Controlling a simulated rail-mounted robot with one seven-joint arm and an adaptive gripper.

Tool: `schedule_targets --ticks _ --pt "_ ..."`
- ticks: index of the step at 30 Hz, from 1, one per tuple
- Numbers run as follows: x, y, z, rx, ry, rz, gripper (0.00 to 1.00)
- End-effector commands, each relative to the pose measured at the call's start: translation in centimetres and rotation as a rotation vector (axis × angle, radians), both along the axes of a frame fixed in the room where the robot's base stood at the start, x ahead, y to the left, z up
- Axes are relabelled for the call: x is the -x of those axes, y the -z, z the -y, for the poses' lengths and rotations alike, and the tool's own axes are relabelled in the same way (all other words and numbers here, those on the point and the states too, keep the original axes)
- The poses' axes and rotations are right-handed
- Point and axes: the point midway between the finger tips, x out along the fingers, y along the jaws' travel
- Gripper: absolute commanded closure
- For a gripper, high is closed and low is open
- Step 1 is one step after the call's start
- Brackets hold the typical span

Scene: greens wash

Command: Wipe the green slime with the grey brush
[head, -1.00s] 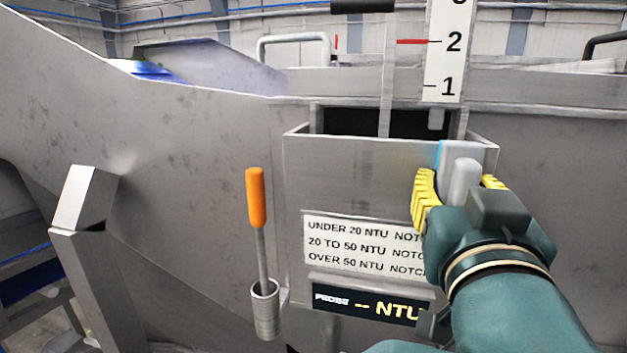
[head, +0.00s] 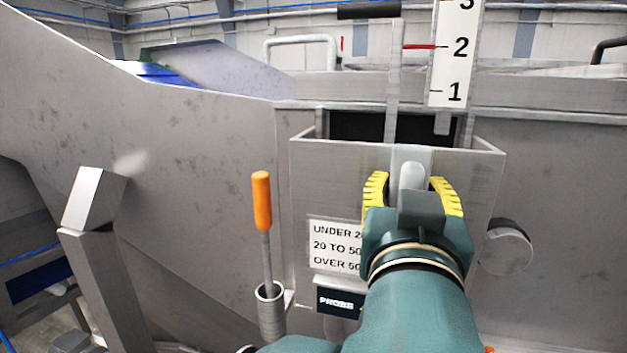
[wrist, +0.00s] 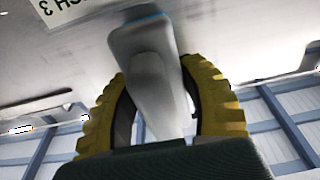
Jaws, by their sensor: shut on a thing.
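My gripper (head: 412,188) has yellow ridged fingers and is shut on the grey brush (head: 411,172), in front of the upper middle of the metal box. In the wrist view the brush (wrist: 155,85) stands between both fingers, its wide head with a thin blue edge towards the metal face. The head seems to be at or very near that face; I cannot tell whether it touches. I cannot make out any green slime in the current views; the brush, gripper and arm hide part of the box front.
The metal box (head: 325,180) carries a notch sign (head: 333,245) and a probe display (head: 341,302), both partly hidden by my arm. An orange-handled tool (head: 262,203) stands in a holder (head: 271,315) at left. A round knob (head: 506,247) is at right. A numbered scale (head: 450,60) rises behind.

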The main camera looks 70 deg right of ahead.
Motion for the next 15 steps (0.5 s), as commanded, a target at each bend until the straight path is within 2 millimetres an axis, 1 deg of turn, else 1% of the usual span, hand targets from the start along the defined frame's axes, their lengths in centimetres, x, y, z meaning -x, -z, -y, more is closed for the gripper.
schedule_targets --ticks 1,7,15 --pt "-0.6 0.0 0.0 -0.001 -0.002 -0.003 0.92" --pt "-1.3 0.0 -0.1 0.0 -0.001 -0.001 0.92" --pt "-3.7 -0.1 -0.3 0.001 -0.001 -0.001 0.92"
